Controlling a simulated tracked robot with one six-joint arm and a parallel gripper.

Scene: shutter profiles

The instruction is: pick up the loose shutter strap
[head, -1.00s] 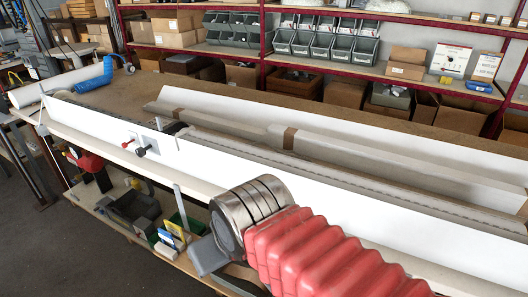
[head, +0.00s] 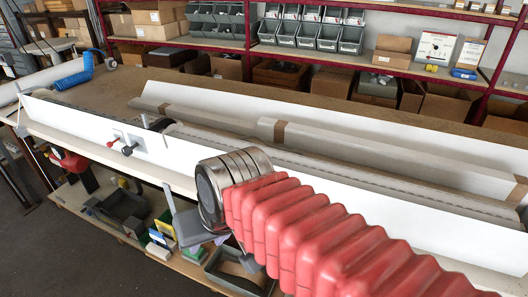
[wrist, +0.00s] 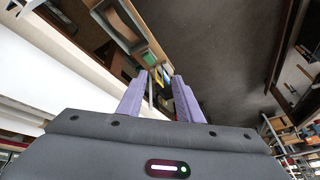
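A thin grey strip, which looks like the loose strap (head: 168,197), hangs down over the front edge of the bench in the head view. Its lower end meets the grey body of my gripper in the picture; I cannot tell whether they touch. In the wrist view my gripper (wrist: 159,80) has two purple fingers standing apart. A narrow pale strip (wrist: 151,92) shows in the gap, nearer the left finger; it may be the strap. Nothing is visibly clamped. My red-sleeved arm hides part of the bench front in the head view.
A long white shutter profile (head: 330,190) runs along the bench top (head: 120,84). A lower shelf (head: 85,212) holds dark bins (head: 125,205) and small boxes below the strip. Racks with grey bins (head: 290,32) stand behind. Open floor (head: 50,245) lies at lower left.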

